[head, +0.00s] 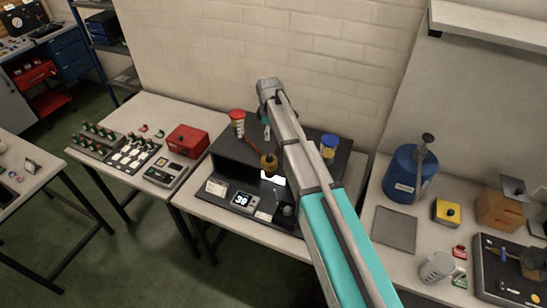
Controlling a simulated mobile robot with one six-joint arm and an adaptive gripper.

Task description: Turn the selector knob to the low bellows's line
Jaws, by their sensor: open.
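A black rig (225,152) stands on the middle table. A red-topped bellows-like cylinder (237,119) is at its back left and a blue-topped one (328,147) at its back right; I cannot tell which is lower. A brass round fitting (269,162) sits between them, with a brown tube running toward the red one. A dark round knob (287,211) is at the front right of the rig. I cannot tell which is the selector knob.
A small display (241,200) on the rig's front reads 30. A red box (187,140) and button panels stand on the left table. A blue canister (410,174), a yellow box (446,212) and a metal cup (437,267) are on the right table. A wall is close behind.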

